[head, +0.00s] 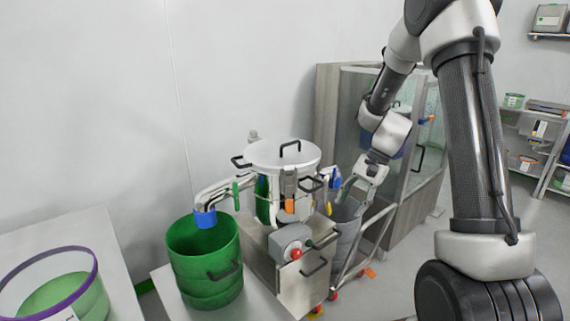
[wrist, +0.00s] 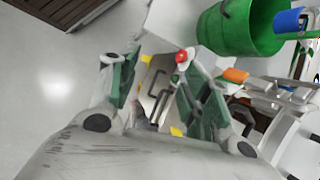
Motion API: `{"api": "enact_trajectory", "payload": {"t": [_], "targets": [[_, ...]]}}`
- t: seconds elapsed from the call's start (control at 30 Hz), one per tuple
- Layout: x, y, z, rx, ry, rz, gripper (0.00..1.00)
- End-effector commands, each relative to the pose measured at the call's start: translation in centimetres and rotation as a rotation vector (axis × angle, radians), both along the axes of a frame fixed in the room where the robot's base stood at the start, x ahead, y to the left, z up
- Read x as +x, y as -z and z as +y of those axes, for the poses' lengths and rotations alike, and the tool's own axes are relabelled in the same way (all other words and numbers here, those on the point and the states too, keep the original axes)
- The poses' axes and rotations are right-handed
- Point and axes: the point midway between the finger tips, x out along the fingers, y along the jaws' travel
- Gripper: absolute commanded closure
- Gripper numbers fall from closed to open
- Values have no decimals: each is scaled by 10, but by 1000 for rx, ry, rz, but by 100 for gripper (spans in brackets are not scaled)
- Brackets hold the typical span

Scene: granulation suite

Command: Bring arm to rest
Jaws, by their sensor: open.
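My arm reaches from the upper right of the head view down toward the granulating machine. My gripper (head: 347,192) is at its end, in front of the machine's right side and above a grey bin. In the wrist view my gripper (wrist: 158,85) has its two green-padded fingers apart with nothing held between them. Beyond the fingers, the machine's body with its red button (wrist: 181,56) shows, apparently some distance away. Whether any finger touches the machine or bin cannot be told from the head view.
The machine's lidded bowl (head: 283,160) stands beside a green drum (head: 204,262). A purple-rimmed tub (head: 50,290) is at the lower left. The grey bin (head: 345,222) stands in a wheeled frame. A glass-fronted cabinet (head: 327,110) is behind. Shelves (head: 535,145) stand at right.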

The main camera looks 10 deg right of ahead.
Motion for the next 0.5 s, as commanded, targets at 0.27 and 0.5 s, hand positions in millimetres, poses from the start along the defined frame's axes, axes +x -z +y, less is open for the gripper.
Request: {"api": "enact_trajectory", "payload": {"t": [0.27, 0.5], "targets": [[-66, -14, -23, -85, -297, -12, 52], [-129, -82, -37, -217, -543, -134, 52]]}}
